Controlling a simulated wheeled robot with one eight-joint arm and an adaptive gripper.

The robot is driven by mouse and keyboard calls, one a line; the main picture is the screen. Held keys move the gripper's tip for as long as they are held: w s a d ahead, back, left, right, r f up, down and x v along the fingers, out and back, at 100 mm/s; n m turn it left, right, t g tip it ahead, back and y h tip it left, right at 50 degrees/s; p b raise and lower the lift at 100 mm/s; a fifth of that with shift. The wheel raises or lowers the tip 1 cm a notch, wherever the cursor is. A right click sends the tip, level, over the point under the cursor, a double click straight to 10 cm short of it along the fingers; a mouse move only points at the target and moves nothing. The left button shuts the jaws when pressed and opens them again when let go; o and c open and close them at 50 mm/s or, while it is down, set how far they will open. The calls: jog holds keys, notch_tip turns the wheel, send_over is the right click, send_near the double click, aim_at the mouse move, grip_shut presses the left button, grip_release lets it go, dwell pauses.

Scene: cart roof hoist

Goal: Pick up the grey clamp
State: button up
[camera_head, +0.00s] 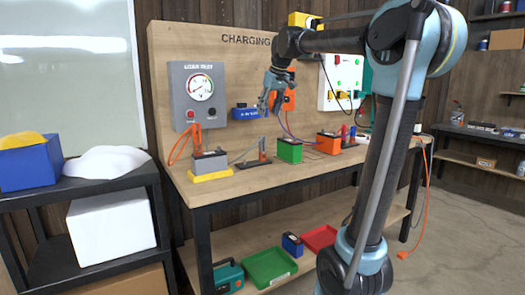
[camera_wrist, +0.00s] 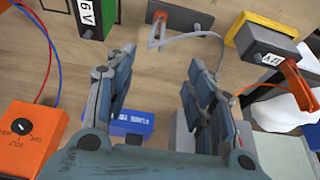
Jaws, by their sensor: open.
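My gripper (camera_head: 268,108) is open and empty, above the bench near the back panel. In the wrist view its fingers (camera_wrist: 160,62) are wide apart.
The grey battery (camera_head: 209,162) sits in a yellow tray (camera_head: 212,176). Green (camera_head: 289,151) and orange (camera_head: 328,144) boxes stand further right. A gauge box (camera_head: 197,95) and a small blue box (camera_head: 244,113) are on the back panel. The bench front (camera_head: 250,178) is clear.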

aim_at(262, 137)
jog(key=x, duration=1.1)
jog(key=shift+w+a+f, duration=0.2)
jog(key=shift+w+f, duration=0.1)
jog(key=shift+d+x, duration=0.2)
jog(key=shift+x, duration=1.15)
jog(key=shift+d+x, duration=0.2)
jog(key=shift+x, duration=1.2)
jog(key=shift+w, duration=0.1)
grip_shut()
